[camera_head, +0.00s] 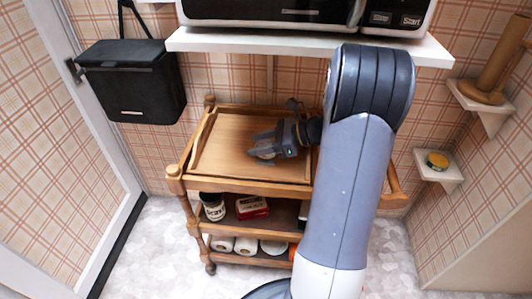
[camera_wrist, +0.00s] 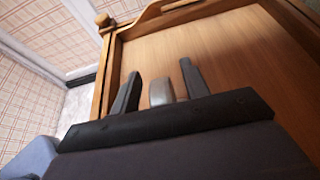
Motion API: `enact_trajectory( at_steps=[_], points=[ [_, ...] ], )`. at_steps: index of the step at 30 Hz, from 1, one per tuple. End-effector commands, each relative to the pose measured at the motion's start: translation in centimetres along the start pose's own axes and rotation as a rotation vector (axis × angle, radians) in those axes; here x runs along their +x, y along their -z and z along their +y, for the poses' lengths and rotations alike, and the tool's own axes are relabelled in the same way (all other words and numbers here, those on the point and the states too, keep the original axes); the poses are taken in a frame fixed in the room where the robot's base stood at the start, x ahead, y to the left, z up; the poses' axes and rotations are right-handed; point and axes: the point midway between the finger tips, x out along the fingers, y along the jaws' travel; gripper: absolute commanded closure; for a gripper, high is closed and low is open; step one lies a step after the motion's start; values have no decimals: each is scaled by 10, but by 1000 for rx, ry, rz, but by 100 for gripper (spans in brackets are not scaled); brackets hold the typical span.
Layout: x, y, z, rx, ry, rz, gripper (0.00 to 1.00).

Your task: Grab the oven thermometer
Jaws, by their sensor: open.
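My gripper (camera_head: 256,146) is over the wooden top of the cart (camera_head: 225,160), its fingers pointing left in the head view. In the wrist view my gripper (camera_wrist: 160,72) has its two dark fingers spread apart. A small grey rounded object (camera_wrist: 160,92), which seems to be the oven thermometer, shows between the fingers with a gap on each side. Its lower part is hidden behind the gripper body. In the head view I cannot make it out apart from the gripper.
A shelf (camera_head: 300,42) with a microwave (camera_head: 300,12) overhangs the cart's back. The cart top has a raised rim. Jars and boxes (camera_head: 252,207) sit on its lower shelves. A black box (camera_head: 130,85) hangs at left. Small corner shelves (camera_head: 440,172) are at right.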

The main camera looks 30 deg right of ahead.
Motion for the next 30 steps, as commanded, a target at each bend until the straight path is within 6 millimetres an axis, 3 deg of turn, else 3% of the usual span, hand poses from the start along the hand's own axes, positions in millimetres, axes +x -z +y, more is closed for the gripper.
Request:
enact_trajectory(
  at_steps=[5, 21, 30],
  points=[
    [0, 0, 0, 0, 0, 0, 57],
    [0, 0, 0, 0, 0, 0, 100],
    [-2, -3, 0, -1, 0, 0, 100]
  ],
)
